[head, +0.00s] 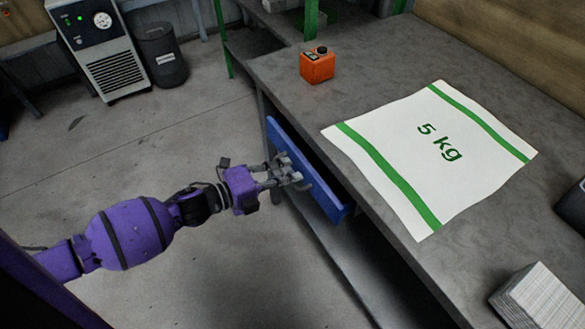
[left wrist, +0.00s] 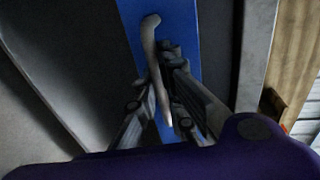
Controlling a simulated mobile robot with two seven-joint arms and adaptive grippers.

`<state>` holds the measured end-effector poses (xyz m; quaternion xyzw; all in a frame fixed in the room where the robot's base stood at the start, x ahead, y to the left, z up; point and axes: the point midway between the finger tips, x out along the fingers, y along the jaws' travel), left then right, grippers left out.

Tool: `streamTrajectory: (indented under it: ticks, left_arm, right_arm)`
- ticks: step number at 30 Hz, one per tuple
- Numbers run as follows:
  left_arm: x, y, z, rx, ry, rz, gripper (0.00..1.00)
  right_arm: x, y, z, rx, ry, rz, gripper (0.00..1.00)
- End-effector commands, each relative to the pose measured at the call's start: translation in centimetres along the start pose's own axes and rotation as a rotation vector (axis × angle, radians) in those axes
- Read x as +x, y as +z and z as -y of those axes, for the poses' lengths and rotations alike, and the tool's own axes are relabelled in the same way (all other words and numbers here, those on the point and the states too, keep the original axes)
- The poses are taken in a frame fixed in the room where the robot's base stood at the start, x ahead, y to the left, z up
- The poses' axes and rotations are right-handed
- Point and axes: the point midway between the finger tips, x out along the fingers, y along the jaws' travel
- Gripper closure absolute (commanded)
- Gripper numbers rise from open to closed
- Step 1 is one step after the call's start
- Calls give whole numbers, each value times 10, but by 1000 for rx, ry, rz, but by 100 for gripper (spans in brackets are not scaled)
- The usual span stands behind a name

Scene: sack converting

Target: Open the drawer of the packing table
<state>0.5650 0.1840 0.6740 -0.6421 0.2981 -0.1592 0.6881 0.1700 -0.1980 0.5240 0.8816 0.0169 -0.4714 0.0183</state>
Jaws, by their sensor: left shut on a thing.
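The packing table (head: 375,62) has a grey top and fills the right of the head view. Its blue drawer front (head: 325,201) stands out a little from under the table edge, with a dark gap behind it. My left gripper (head: 290,178) is at the drawer front, shut on the drawer handle. In the left wrist view the pale curved handle (left wrist: 152,60) passes between the gripper's fingers (left wrist: 165,98), against the blue front (left wrist: 182,22). The fingers hide part of the handle. My right gripper is in neither view.
A flat white sack (head: 435,155) marked 5 kg and an orange box (head: 317,66) lie on the table. A paper stack (head: 540,298) is at the near right. A grey bin (head: 161,55) and a machine (head: 100,45) stand behind. The floor left of the drawer is clear.

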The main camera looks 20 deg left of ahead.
Motion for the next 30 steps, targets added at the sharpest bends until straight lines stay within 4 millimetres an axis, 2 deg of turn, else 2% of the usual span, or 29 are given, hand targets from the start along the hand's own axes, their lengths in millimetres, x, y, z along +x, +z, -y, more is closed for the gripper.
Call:
streamTrajectory:
  ticks: [7, 12, 18, 24, 30]
  left_arm:
    - [-70, 1, -14, -3, 6, 5, 100]
    - [-122, 0, -26, -2, 6, 5, 100]
    - [-176, 1, -37, -2, 5, 4, 100]
    - [-212, 0, -45, -1, 3, 3, 100]
    - [-228, 0, -48, 1, 2, 1, 100]
  right_arm:
    - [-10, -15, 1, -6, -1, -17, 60]
    - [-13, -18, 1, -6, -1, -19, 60]
    - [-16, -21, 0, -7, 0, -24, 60]
    - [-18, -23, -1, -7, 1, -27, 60]
    - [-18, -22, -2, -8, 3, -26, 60]
